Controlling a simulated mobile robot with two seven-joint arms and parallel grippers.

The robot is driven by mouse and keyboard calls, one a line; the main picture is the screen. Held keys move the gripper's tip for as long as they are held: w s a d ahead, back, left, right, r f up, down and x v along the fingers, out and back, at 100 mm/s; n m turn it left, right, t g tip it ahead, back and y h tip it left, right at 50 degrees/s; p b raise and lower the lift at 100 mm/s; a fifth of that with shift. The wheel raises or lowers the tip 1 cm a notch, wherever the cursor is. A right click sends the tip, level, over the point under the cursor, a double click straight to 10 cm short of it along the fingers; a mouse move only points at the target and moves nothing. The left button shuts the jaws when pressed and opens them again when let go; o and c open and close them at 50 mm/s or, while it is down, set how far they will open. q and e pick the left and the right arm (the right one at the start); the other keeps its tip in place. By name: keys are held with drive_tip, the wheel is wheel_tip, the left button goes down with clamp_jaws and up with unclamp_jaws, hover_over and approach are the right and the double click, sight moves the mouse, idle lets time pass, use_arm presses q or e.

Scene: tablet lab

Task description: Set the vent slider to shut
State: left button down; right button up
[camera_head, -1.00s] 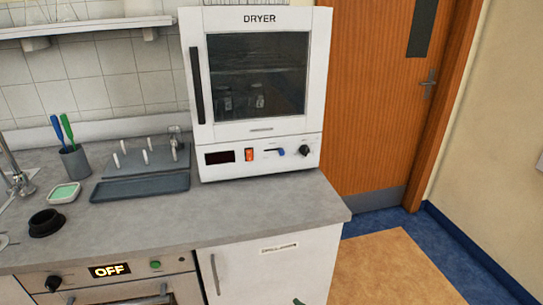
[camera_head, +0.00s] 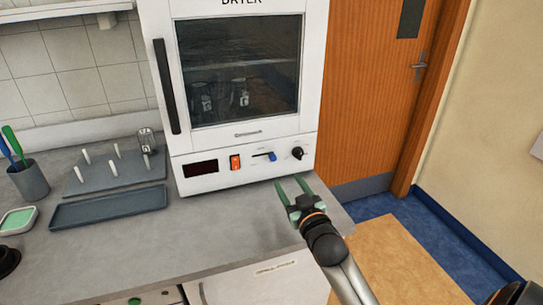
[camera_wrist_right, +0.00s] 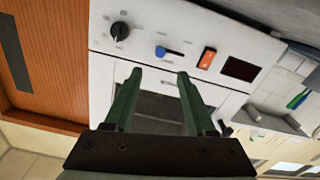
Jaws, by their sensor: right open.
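The vent slider has a blue knob (camera_head: 272,156) on the lower front panel of the white dryer (camera_head: 243,170). The knob sits at the right end of its short slot in the head view. In the wrist view, which is turned over, the blue knob (camera_wrist_right: 161,51) shows beyond the fingertips, with the dark slot running to its right. My right gripper (camera_head: 292,181) has green fingers. It is open and empty, in front of and below the panel, apart from the knob. The slider's labels are too small to read. My left gripper is not in view.
Beside the slider are an orange-red switch (camera_head: 235,162), a black dial (camera_head: 297,153) and a dark display (camera_head: 201,168). A peg rack (camera_head: 118,172) and a grey tray (camera_head: 108,208) lie left of the dryer. The worktop (camera_head: 200,245) in front is clear.

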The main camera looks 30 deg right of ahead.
sight(274, 160)
drive_tip(key=x, duration=1.1)
drive_tip(key=shift+w, duration=0.35)
clamp_jaws()
idle(1.0)
